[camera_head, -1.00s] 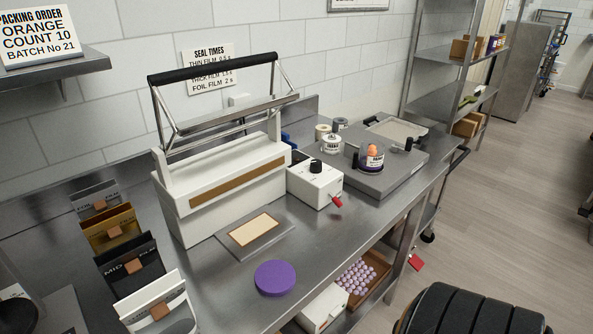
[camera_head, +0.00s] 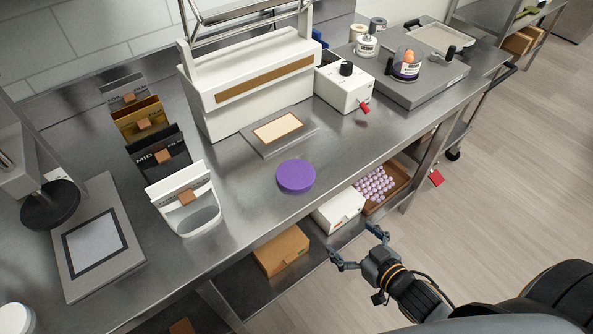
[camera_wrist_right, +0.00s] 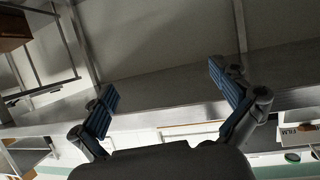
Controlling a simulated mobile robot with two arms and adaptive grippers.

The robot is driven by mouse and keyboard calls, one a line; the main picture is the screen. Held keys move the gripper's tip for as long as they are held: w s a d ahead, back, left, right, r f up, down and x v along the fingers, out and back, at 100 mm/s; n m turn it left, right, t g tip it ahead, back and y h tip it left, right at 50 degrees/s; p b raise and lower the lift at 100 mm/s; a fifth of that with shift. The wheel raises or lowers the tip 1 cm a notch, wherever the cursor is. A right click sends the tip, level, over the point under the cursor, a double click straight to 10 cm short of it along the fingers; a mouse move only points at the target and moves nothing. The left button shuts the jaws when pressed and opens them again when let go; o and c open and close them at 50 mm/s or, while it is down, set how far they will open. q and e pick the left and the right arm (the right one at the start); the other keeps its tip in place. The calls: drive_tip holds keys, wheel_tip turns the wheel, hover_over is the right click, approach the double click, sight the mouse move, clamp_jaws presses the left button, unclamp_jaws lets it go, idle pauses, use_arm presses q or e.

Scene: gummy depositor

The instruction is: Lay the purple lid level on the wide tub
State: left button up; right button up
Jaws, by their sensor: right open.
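The purple lid (camera_head: 296,177) is a flat round disc lying on the steel bench near its front edge, with nothing on it. I cannot tell for sure which thing is the wide tub. A white round thing (camera_head: 15,318) is cut off at the bottom left corner. My right gripper (camera_head: 352,244) is open and empty, off the bench front, below and right of the lid. Its spread fingers show in the right wrist view (camera_wrist_right: 165,85). My left gripper is not in view.
The white sealer (camera_head: 255,85) stands behind the lid, with a small plate (camera_head: 300,140) before it. Film holders (camera_head: 143,122) line the left beside a scale (camera_head: 95,240). A lower shelf holds boxes (camera_head: 282,250).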

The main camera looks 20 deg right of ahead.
drive_tip(key=a+r+n+t+y, duration=0.1)
drive_tip(key=a+r+t+y, duration=0.2)
drive_tip(key=r, duration=1.1)
drive_tip(key=g+p, duration=0.1)
drive_tip(key=p, duration=0.1)
approach(300, 177)
drive_tip(key=x, duration=0.4)
drive_tip(key=shift+a+r, duration=0.15)
drive_tip(key=shift+a, duration=0.05)
drive_tip(key=p+x, duration=0.1)
drive_tip(key=x, duration=0.4)
drive_tip(key=shift+w, duration=0.2)
drive_tip(key=shift+w+a+f, duration=0.1)
drive_tip(key=shift+w+f, duration=0.1)
drive_tip(key=shift+w, duration=0.05)
drive_tip(key=shift+s, duration=0.1)
drive_tip(key=shift+c, duration=0.4)
drive_tip(key=c, duration=0.6)
